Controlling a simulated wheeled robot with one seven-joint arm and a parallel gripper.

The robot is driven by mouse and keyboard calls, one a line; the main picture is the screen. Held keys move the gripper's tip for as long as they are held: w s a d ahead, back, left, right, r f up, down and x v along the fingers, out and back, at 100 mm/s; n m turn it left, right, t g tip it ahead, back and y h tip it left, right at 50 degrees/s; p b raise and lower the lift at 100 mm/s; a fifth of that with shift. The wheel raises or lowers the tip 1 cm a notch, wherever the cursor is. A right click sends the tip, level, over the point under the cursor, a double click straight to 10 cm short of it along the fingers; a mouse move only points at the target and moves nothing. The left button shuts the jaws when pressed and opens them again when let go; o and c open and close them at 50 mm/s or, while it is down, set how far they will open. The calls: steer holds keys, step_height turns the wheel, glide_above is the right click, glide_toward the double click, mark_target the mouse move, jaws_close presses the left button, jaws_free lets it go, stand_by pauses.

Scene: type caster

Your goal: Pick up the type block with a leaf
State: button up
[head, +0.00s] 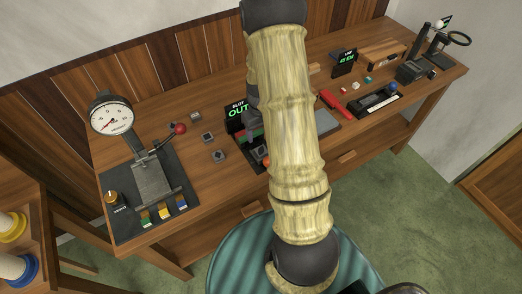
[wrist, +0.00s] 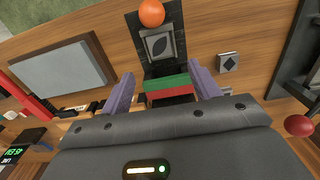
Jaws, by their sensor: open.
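The type block with a leaf (wrist: 159,44) is a grey square with a dark leaf mark. In the wrist view it sits on a dark holder (wrist: 137,28), just below an orange ball. My gripper (wrist: 164,76) is open, its two purple fingers apart and pointing toward the block. The block lies beyond the fingertips, not between them. A green and red striped piece (wrist: 168,88) shows in the gap between the fingers. In the head view my arm and gripper hide much of this spot, and I cannot make out the leaf there.
A block with a diamond (wrist: 228,62) lies right of the holder. Several small blocks (head: 208,137) lie on the wooden bench (head: 170,92). A dial gauge device (head: 112,116) with a red-knobbed lever stands left. A lit slot display (head: 236,111) stands behind the holder.

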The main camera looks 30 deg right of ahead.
mark_target(261, 150)
step_height(261, 150, down, 3)
steer(key=shift+w+f+p, duration=0.1)
steer(key=shift+f+p, duration=0.1)
steer(key=shift+p, duration=0.25)
steer(key=shift+s+f, duration=0.25)
steer(key=shift+f, duration=0.1)
steer(key=shift+w+f, duration=0.1)
steer(key=shift+f, duration=0.05)
steer(key=shift+f+p, duration=0.45)
steer(key=shift+p, duration=0.1)
steer(key=shift+s+f+p, duration=0.2)
steer(key=shift+f+p, duration=0.65)
steer(key=shift+f, duration=1.2)
